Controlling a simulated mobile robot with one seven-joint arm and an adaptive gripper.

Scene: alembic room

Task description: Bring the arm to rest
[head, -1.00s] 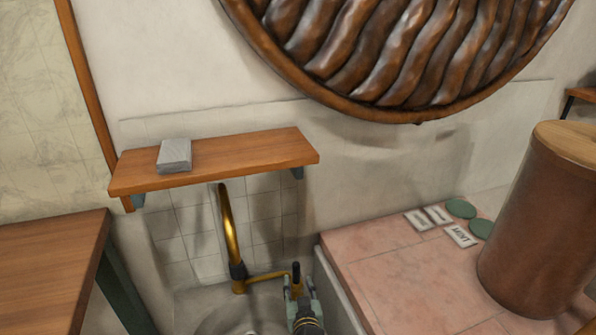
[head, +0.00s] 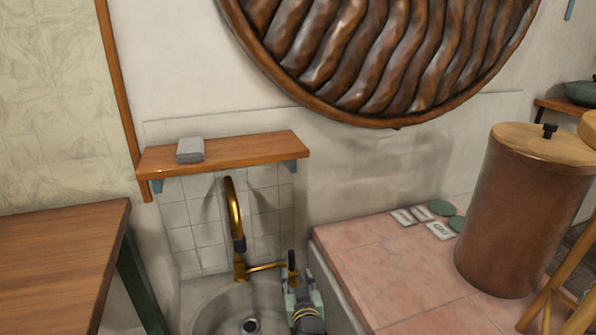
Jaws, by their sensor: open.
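My gripper (head: 291,277) shows at the bottom centre of the head view, low over the right side of a round grey sink (head: 215,306). It is open, and I see nothing held in it. Its fingers are close to the side lever of the brass tap (head: 236,218); I cannot tell whether they touch it. The rest of my arm is cut off by the lower edge of the picture.
A wooden shelf (head: 250,149) with a grey block (head: 190,150) hangs above the sink. A pink tiled counter (head: 370,270) on the right bears labels, green discs (head: 441,208) and a large brown lidded drum (head: 515,220). A wooden table (head: 60,260) stands left.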

